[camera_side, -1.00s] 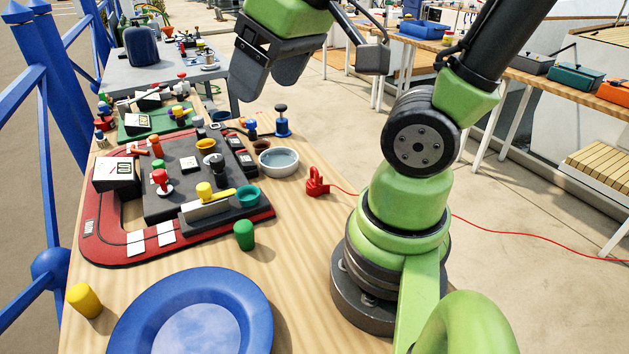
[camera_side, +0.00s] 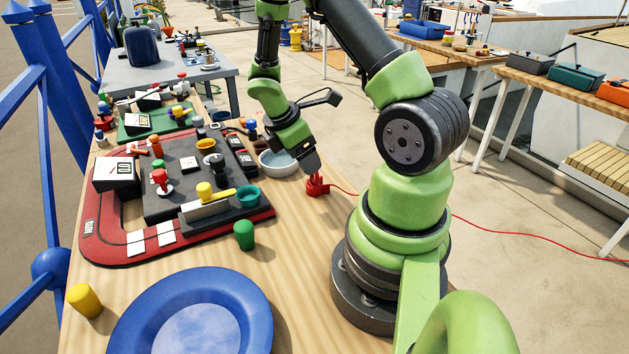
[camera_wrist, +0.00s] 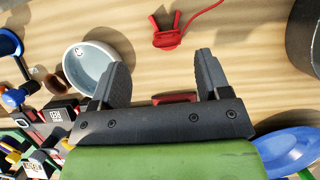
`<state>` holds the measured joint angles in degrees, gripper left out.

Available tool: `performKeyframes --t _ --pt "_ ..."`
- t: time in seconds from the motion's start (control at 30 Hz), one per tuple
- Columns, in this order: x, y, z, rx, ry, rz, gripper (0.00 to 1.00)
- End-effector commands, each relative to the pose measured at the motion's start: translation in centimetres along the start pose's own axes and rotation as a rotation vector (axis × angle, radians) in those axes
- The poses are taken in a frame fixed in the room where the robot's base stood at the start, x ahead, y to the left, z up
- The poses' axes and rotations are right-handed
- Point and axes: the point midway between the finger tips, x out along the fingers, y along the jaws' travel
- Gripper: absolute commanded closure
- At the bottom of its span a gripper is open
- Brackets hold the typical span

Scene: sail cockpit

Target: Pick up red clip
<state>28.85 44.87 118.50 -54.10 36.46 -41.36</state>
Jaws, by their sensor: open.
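The red clip (camera_side: 316,187) stands on the wooden table between the white bowl and my base, with a thin red cable running off to the right. In the wrist view the clip (camera_wrist: 167,38) lies beyond the fingertips, near the top edge, with its two prongs pointing up. My gripper (camera_side: 312,170) points down just above the clip in the side view and hides part of its top. In the wrist view my gripper (camera_wrist: 162,64) is open, with nothing held between the fingers. A small red patch (camera_wrist: 175,97) shows near the palm; I cannot tell what it is.
The white bowl (camera_side: 279,163) sits close to the left of my gripper. A green cylinder (camera_side: 244,235), the red-edged board (camera_side: 105,250) with several small parts, and a blue plate (camera_side: 255,305) are also on the table. Bare wood lies in front of the clip.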

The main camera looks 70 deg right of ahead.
Motion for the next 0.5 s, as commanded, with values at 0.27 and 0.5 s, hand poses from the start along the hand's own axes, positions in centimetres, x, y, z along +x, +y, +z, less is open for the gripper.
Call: performKeyframes --t 0.27,0.5 --pt "2.7 -0.2 -0.1 0.002 0.0 -0.002 0.3" --pt "5.6 -1.0 -0.6 0.001 0.001 -0.005 0.3"
